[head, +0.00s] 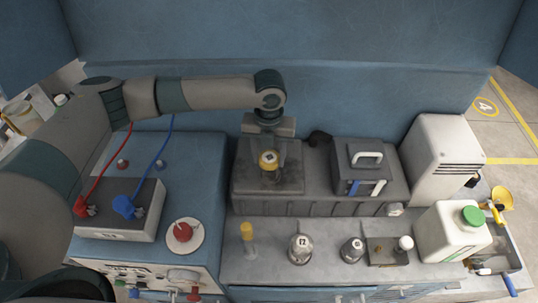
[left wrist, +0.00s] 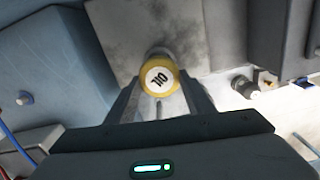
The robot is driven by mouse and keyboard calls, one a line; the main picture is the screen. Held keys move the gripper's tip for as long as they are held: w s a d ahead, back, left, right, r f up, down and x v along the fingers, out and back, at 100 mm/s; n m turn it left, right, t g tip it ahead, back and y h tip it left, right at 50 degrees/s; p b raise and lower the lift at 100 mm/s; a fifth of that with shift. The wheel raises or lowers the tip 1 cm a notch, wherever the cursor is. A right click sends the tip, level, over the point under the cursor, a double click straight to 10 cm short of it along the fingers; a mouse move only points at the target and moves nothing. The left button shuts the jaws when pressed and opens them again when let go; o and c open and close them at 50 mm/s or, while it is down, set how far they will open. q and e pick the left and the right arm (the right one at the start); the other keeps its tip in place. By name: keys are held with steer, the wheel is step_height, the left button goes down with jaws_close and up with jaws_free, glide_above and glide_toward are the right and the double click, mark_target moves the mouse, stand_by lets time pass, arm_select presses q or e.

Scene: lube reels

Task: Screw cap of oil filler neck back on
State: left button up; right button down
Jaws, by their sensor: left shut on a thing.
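The oil cap (head: 268,160) is yellow with a white top. In the left wrist view the cap (left wrist: 159,77) shows the word OIL, turned nearly upside down. My left gripper (head: 270,150) points down over the grey block and is shut on the cap. Its two fingers also show on either side of the cap in the left wrist view (left wrist: 160,100). The filler neck is mostly hidden under the cap, so I cannot tell how far the cap sits on it. My right gripper is not in view.
A black box with a white handle (head: 366,158) stands right of the cap. A battery (head: 120,222) with red and blue clamps is at left. Weights (head: 300,250), a yellow-topped post (head: 247,232) and a green-capped canister (head: 450,235) stand in front and at right.

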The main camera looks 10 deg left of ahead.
arm_select(q)
steer(key=m, duration=0.4)
steer(key=shift+a+f+m, duration=0.1)
steer(key=shift+a+m, duration=0.05)
steer(key=shift+m, duration=0.25)
steer(key=m, duration=0.5)
stand_by(0.4)
steer(key=o, duration=1.4)
steer(key=shift+o, duration=0.2)
steer(key=shift+w, duration=0.1)
